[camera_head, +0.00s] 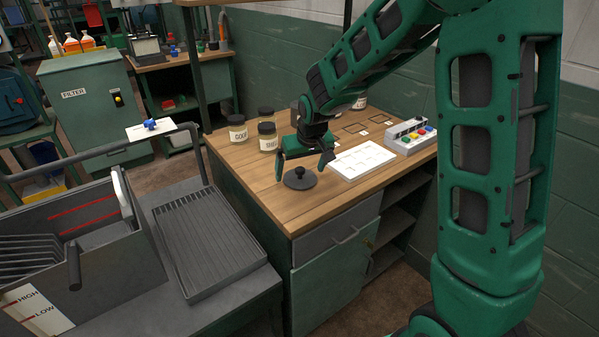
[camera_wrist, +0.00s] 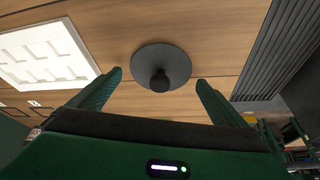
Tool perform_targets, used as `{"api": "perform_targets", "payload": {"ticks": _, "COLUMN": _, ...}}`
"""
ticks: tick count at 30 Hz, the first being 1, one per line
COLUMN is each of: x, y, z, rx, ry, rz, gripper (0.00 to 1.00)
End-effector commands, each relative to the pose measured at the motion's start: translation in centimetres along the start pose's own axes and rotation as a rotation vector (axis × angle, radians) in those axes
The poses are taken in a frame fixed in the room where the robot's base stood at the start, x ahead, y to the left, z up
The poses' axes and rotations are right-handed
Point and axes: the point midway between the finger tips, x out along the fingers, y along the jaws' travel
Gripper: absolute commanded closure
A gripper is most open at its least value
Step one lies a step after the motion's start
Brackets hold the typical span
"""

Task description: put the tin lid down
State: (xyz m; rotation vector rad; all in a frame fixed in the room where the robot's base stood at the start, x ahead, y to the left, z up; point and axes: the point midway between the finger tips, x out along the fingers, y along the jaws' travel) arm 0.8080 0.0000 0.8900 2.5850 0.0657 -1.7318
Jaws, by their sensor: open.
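The tin lid (camera_head: 300,180) is a dark round disc with a knob on top. It lies flat on the wooden bench top (camera_head: 262,203), near the front edge. In the wrist view the tin lid (camera_wrist: 152,58) shows beyond my fingertips, with its knob toward me. My gripper (camera_head: 305,162) is open above the lid, its two fingers spread wide. In the wrist view my gripper (camera_wrist: 158,80) has nothing between its fingers, and the knob lies in line with the gap, apart from both fingers.
A white compartment tray (camera_head: 362,160) lies right of the lid, with a grey button box (camera_head: 409,136) beyond it. Labelled jars (camera_head: 238,130) stand behind, at the left. A ribbed grey drainer (camera_head: 207,240) stands left of the bench. Bare wood surrounds the lid.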

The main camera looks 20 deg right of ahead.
Motion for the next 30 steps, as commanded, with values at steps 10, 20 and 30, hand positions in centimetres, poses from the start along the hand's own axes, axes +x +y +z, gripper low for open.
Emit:
{"api": "perform_targets", "payload": {"ticks": 10, "x": -6.5, "y": -0.1, "z": -0.1, "rx": -0.001, "ry": 0.005, "rz": -0.001, "gripper": 0.04}}
{"api": "perform_targets", "payload": {"ticks": 20, "x": -10.6, "y": -0.1, "z": -0.1, "rx": -0.001, "ry": 0.002, "rz": -0.001, "gripper": 0.04}}
{"api": "perform_targets", "payload": {"ticks": 30, "x": -11.5, "y": 0.7, "z": 0.6, "rx": 0.012, "ry": -0.006, "rz": 0.008, "gripper": 0.04}}
